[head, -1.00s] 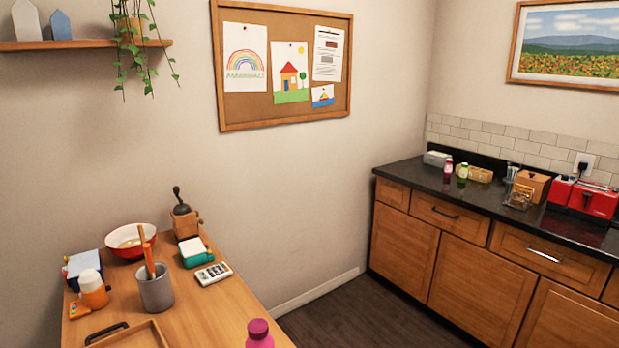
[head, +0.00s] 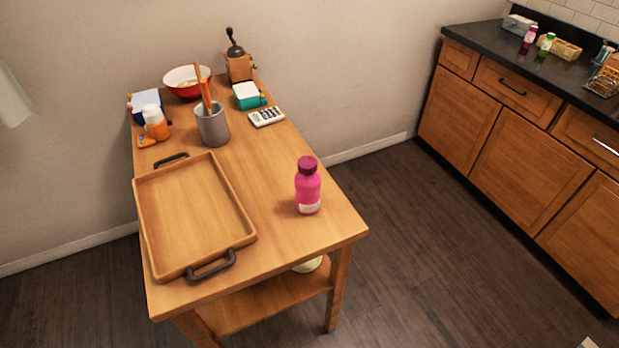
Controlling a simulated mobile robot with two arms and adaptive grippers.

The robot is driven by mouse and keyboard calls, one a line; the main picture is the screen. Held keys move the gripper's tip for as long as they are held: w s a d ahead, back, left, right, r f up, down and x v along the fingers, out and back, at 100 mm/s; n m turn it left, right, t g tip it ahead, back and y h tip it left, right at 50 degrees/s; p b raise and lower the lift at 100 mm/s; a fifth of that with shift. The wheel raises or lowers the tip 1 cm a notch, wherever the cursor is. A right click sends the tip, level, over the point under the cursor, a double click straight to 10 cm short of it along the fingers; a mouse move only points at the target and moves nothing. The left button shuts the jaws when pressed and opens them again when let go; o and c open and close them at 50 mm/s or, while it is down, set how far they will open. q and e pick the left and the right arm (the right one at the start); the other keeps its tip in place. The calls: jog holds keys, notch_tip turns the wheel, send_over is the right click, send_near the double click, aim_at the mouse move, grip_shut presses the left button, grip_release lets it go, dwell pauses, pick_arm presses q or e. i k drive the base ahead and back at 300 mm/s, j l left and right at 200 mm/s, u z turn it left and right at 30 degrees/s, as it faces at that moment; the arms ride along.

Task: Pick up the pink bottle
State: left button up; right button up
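The pink bottle (head: 308,188) stands upright on the wooden table (head: 272,215), near its right edge and front corner. It has a dark magenta cap and a pale band near its base. Nothing touches it. Neither of my grippers shows in the head view.
A wooden tray (head: 195,215) with dark handles lies left of the bottle. A grey cup (head: 212,127) with orange-handled items, a calculator (head: 267,117), a red-rimmed bowl (head: 187,81) and a grinder (head: 238,66) stand farther back. The wooden counter (head: 525,135) is at right, with open floor between.

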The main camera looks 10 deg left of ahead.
aim_at(308, 195)
jog(key=u, duration=0.2)
jog(key=i+l+u, duration=0.15)
jog(key=l+u, duration=0.25)
jog(key=i+l+u, duration=0.1)
jog(key=l+u, duration=0.5)
jog(key=u, duration=0.15)
jog(key=l+u, duration=0.35)
jog(key=i+l, duration=0.05)
